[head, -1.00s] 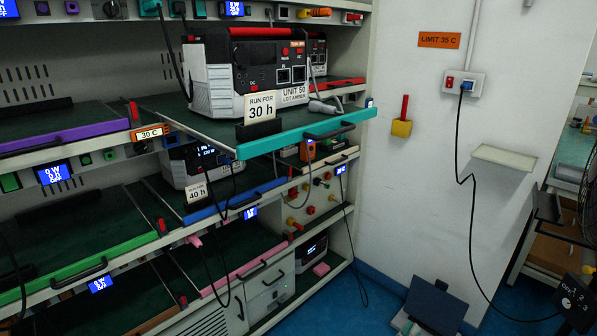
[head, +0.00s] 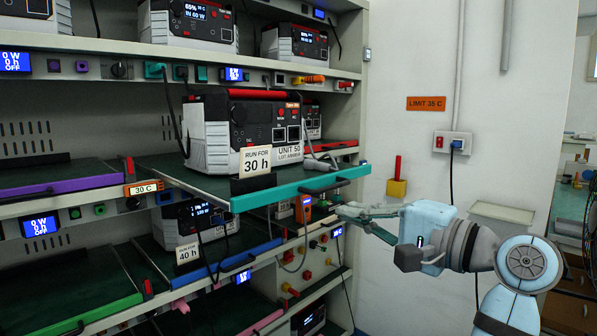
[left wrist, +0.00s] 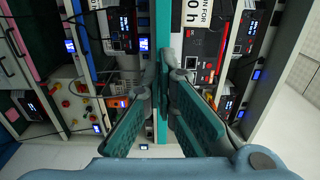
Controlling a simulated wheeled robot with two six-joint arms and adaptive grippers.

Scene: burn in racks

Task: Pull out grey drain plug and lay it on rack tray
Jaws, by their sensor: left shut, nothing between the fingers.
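Unit 50 (head: 215,140), a white and black power station with a red top, stands on the pulled-out rack tray with the teal front edge (head: 290,190). A grey cable with a thick grey plug-like piece (head: 319,164) is at the unit's right front, low over the tray; I cannot tell whether it is plugged in. My left gripper (head: 341,211) is in front of the tray's right front corner, apart from the grey piece. In the left wrist view its dark green fingers (left wrist: 165,75) are shut and empty, pointing at the teal edge. My right gripper is not in view.
An orange device (head: 303,208) is below the tray. Other shelves hold more units. A yellow holder (head: 397,188) and a wall shelf (head: 503,212) are at right.

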